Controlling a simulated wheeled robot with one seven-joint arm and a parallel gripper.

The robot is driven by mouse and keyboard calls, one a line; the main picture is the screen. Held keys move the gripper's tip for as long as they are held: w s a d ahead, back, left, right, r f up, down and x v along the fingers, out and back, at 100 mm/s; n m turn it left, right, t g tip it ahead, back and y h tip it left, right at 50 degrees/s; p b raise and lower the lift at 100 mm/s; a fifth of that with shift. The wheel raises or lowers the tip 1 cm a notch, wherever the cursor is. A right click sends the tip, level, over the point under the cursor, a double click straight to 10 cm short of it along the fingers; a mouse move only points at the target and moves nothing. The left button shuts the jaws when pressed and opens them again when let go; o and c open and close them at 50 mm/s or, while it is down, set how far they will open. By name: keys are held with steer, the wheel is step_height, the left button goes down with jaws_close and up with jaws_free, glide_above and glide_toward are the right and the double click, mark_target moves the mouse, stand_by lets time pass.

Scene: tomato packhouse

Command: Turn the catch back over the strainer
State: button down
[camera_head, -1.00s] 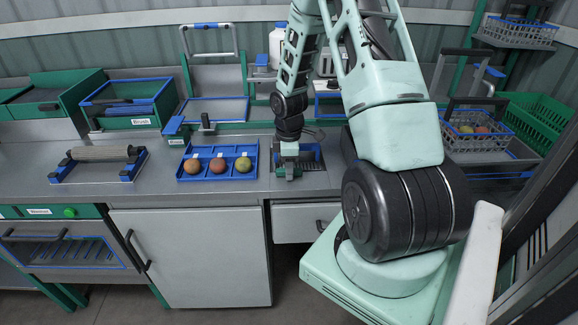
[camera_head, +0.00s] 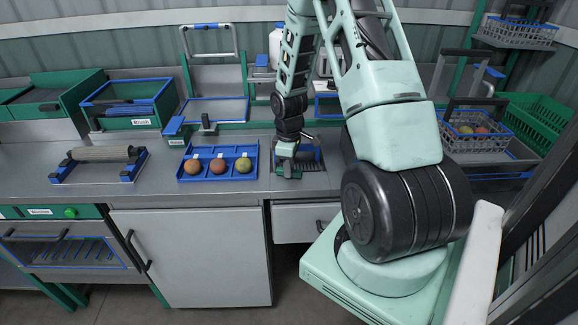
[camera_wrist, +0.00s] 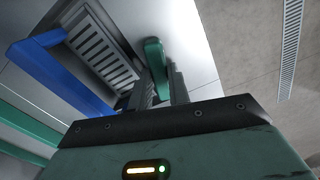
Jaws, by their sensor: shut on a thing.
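The catch is a green rounded bar (camera_wrist: 154,58) in the wrist view, between the dark fingers of my gripper (camera_wrist: 160,84). My gripper is shut on it. The strainer, a grey slotted plate (camera_wrist: 95,44), lies just left of the catch, with a blue bar (camera_wrist: 62,78) along its other side. In the head view my gripper (camera_head: 287,172) is low over the counter at the left side of the strainer (camera_head: 312,167). The gripper and wrist hide part of the strainer there, and the catch is too small to make out clearly.
A blue tray (camera_head: 217,176) with three tomatoes stands just left of my gripper. A roller stand (camera_head: 100,162) is further left. A grey basket (camera_head: 478,143) is at the right. The counter's front edge is close below the gripper.

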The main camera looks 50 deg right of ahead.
steer(key=m, duration=1.1)
steer(key=shift+m, duration=2)
steer(key=c, duration=1.3)
jaws_free()
step_height(320, 180, up, 18)
steer(key=shift+f+b, duration=0.25)
steer(key=shift+b, duration=0.25)
